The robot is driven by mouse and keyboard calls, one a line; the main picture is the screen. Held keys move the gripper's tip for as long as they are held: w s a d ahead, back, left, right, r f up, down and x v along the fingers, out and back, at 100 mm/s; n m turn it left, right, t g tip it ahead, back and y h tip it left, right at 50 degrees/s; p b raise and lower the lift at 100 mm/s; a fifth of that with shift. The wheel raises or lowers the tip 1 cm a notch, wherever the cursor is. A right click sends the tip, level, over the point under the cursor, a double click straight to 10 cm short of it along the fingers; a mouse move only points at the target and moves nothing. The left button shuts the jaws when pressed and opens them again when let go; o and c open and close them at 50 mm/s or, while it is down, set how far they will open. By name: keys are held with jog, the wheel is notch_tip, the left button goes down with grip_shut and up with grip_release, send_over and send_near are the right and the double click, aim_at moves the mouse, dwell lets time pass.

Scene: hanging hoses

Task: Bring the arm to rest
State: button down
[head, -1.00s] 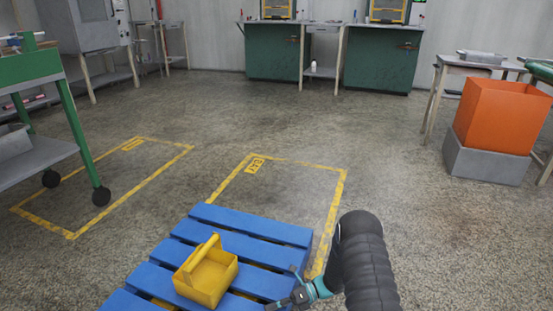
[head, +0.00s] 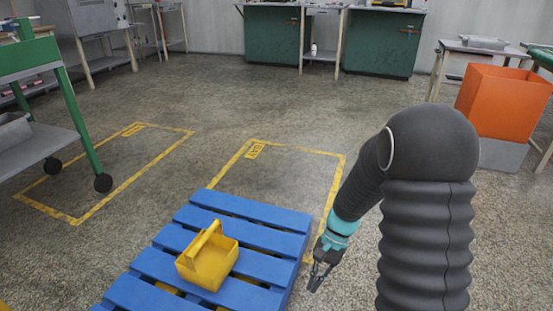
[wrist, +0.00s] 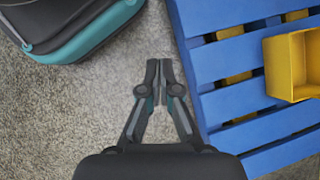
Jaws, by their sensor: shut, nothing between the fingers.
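My gripper (head: 318,279) is at the lower middle of the head view, just right of the blue pallet's edge. My arm, in a ribbed black sleeve, rises at the right and bends down to it. In the wrist view my gripper (wrist: 165,75) points away from the camera, its fingers together and nothing between them. Bare floor and the pallet's edge lie beyond the fingertips. The fingers look apart from the pallet.
A blue slatted pallet (head: 255,235) bears a yellow handled tote (head: 208,262); both show in the wrist view, the pallet (wrist: 225,60) and the tote (wrist: 290,65) at right. An orange bin (head: 503,102) stands at right. A green trolley (head: 75,125) is at left. Mid-floor is open.

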jog(key=s+d+r+n+t+h+p, duration=0.1)
jog(key=s+d+r+n+t, duration=0.1)
jog(key=r, duration=0.8)
jog(key=s+d+r+n+t+h+p, duration=0.1)
jog(key=s+r+t, duration=0.4)
jog(key=r, duration=0.5)
jog(key=s+d+r+n+t+h+p, duration=0.2)
jog(key=s+r, duration=0.4)
jog(key=r, duration=0.3)
jog(key=shift+s+d+r+n+t+p, duration=0.3)
jog(key=shift+d+r+n+t+p, duration=0.1)
jog(key=shift+n+t+p, duration=0.3)
jog(key=shift+d, duration=0.1)
